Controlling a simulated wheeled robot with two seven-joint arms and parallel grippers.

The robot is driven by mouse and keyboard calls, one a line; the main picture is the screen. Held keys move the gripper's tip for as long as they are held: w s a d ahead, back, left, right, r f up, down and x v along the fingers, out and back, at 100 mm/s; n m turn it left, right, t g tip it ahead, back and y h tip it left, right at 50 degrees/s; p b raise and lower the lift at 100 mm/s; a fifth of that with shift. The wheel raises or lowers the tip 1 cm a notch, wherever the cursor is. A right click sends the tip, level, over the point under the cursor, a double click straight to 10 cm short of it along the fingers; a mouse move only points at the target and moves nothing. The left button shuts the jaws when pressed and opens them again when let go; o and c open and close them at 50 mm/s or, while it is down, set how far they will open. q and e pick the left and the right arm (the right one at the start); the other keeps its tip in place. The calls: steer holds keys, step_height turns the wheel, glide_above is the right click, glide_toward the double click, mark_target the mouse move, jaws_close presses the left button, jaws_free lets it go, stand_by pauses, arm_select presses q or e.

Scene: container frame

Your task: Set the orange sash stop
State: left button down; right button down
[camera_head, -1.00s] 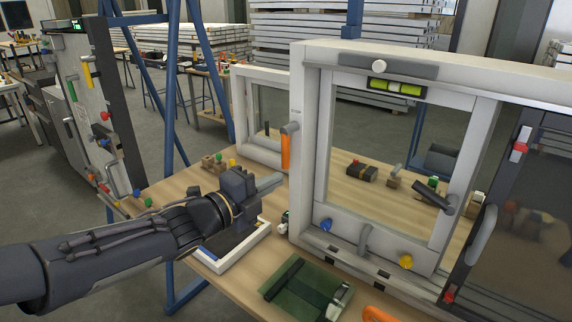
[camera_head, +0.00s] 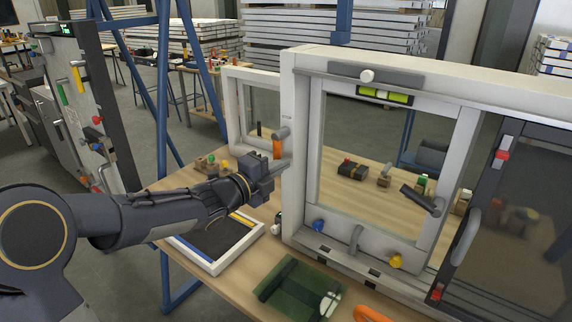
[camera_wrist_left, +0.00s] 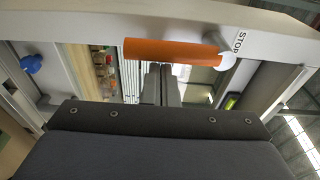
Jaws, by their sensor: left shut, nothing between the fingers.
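The orange sash stop (camera_head: 278,149) is a cylindrical handle on the left side of the white window frame (camera_head: 303,150). In the left wrist view the orange handle (camera_wrist_left: 172,51) lies across the picture, with a pale round pivot at its right end beside the printed word STOP (camera_wrist_left: 239,41). My left gripper (camera_head: 283,165) is at the lower part of the handle in the head view. In the wrist view its shut fingers (camera_wrist_left: 160,82) point at the handle's middle, with nothing between them. Whether they touch the handle I cannot tell.
A tray with a white rim (camera_head: 236,256) lies under my left arm. A green case (camera_head: 298,290) lies on the wooden table (camera_head: 248,285) in front of the frame. A dark panel (camera_head: 520,215) stands at the right. Blue and yellow knobs (camera_head: 396,262) sit along the frame's bottom rail.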

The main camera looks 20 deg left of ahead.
stand_by(0.4)
arm_select(q)
steer(key=shift+a+m+b, duration=0.25)
steer(key=shift+m+b, duration=0.15)
steer(key=shift+b, duration=0.1)
steer(key=shift+w+a+f+m+b, duration=0.15)
steer(key=shift+a+m+b, duration=0.05)
steer(key=shift+m+b, duration=0.25)
steer(key=w+a+r+m+y+b, duration=0.1)
steer(key=a+m+b, duration=0.1)
steer(key=m, duration=0.3)
steer(key=w+a+r+m+y+b, duration=0.1)
steer(key=a+m+b, duration=0.1)
steer(key=a+m, duration=0.2)
steer(key=shift+r+m, duration=0.25)
steer(key=shift+m, duration=1)
steer(key=shift+w+g, duration=0.1)
steer(key=shift+g, duration=0.2)
